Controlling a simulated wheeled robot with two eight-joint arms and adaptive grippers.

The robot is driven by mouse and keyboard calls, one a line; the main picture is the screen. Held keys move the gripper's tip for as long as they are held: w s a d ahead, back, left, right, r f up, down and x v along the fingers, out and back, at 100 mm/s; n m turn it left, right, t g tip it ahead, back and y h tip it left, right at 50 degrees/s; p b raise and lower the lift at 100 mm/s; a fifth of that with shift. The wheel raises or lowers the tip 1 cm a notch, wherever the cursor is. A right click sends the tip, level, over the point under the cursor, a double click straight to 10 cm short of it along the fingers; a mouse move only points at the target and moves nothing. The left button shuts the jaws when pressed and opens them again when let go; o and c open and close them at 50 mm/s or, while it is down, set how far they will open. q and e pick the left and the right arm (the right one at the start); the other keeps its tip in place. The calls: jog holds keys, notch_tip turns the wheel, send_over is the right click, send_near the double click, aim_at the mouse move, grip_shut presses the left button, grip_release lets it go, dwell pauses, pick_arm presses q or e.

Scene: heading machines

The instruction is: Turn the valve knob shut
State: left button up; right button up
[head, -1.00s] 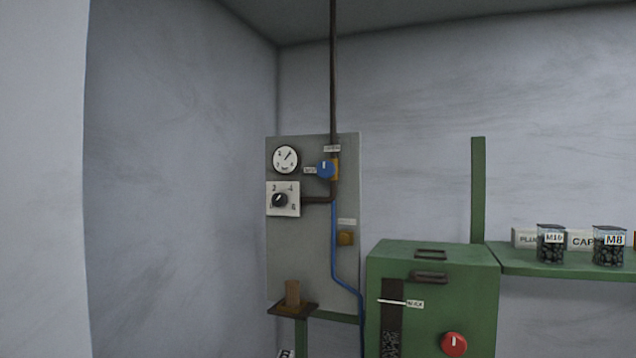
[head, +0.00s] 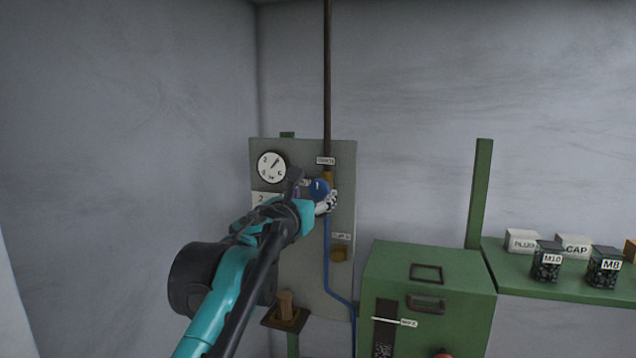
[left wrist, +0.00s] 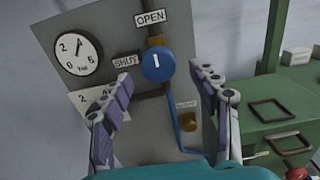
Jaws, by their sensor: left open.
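The blue valve knob (head: 318,188) is on the grey panel (head: 342,225), on the pipe. In the left wrist view the knob (left wrist: 157,64) has a white mark that stands about upright, in line with the OPEN label (left wrist: 150,18) above it. The SHUT label (left wrist: 125,61) is left of the knob. My left gripper (head: 314,194) is in front of the panel at the knob. In the left wrist view its fingers (left wrist: 166,86) are spread wide, one to each side and below the knob, with nothing between them. My right gripper is not in view.
A brass-coloured button (head: 339,254) is lower on the panel. A green cabinet (head: 456,271) and a shelf with jars (head: 547,266) stand to the right.

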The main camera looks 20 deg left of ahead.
aim_at(317, 192)
pick_arm(q)
jog(key=w+p, duration=0.1)
jog(key=w, duration=0.4)
jog(key=shift+w+f, duration=0.15)
jog(key=shift+w, duration=0.2)
jog(key=shift+s, duration=0.1)
jog(key=shift+s, duration=0.1)
jog(key=shift+c, duration=0.4)
jog(key=c, duration=1.1)
